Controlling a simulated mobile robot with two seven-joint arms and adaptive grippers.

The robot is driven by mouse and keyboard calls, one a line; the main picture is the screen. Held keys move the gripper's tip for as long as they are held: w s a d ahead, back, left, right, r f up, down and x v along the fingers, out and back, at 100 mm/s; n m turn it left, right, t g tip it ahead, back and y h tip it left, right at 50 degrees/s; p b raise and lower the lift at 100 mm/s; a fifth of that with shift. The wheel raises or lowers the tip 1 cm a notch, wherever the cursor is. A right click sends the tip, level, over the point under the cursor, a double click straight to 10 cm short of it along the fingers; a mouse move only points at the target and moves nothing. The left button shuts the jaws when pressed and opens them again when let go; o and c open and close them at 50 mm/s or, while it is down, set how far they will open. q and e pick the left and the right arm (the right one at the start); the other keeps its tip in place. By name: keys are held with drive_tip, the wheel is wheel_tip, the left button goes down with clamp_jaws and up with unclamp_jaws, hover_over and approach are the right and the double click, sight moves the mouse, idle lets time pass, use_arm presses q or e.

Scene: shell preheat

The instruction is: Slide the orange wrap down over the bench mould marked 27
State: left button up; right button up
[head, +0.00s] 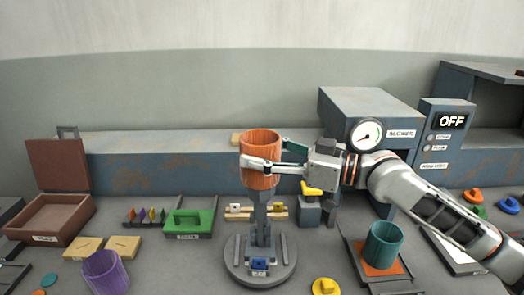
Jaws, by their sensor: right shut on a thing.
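The orange wrap (261,146) is an upright, open-topped sleeve at the middle of the head view. My right gripper (264,166) reaches in from the right and is shut on its wall. Below it stands a grey bench mould post (262,229) on a round base (278,276) with a small blue part at the front. The wrap is lined up over the post and hides its top. I cannot tell whether the wrap's lower rim is around the post or just above it. The number on the mould is too small to read. My left gripper is not in view.
A purple sleeve (105,273) stands at front left and a teal one (383,245) on an orange pad at right. A green block (188,222), an open brown box (49,217) and a yellow knob (326,287) lie around. A gauge machine (368,103) stands behind; its panel reads OFF.

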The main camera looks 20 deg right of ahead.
drive_tip(key=shift+f+b, duration=1.15)
drive_tip(key=shift+f, duration=0.85)
drive_tip(key=shift+f+b, duration=0.55)
drive_tip(key=shift+f, duration=0.35)
drive_tip(key=b, duration=0.3)
hover_over(262, 225)
drive_tip(key=w, duration=0.2)
drive_tip(key=shift+d+f, duration=0.15)
drive_tip(key=shift+f, duration=0.9)
drive_tip(key=shift+d+f, duration=0.15)
drive_tip(key=shift+f, duration=0.9)
drive_tip(key=shift+f+b, duration=0.4)
drive_tip(key=shift+f, duration=0.5)
drive_tip(key=shift+f+b, duration=0.55)
drive_tip(key=shift+f, duration=0.4)
drive_tip(key=shift+f+b, duration=0.7)
drive_tip(key=shift+f, duration=0.45)
drive_tip(key=shift+f+b, duration=0.7)
drive_tip(key=shift+f, duration=0.55)
drive_tip(key=shift+f+b, duration=0.5)
drive_tip(key=shift+f, duration=0.4)
use_arm(q)
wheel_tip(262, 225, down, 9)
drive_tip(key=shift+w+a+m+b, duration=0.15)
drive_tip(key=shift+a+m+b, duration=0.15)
drive_tip(key=shift+b, duration=0.15)
use_arm(e)
drive_tip(key=shift+f, duration=0.7)
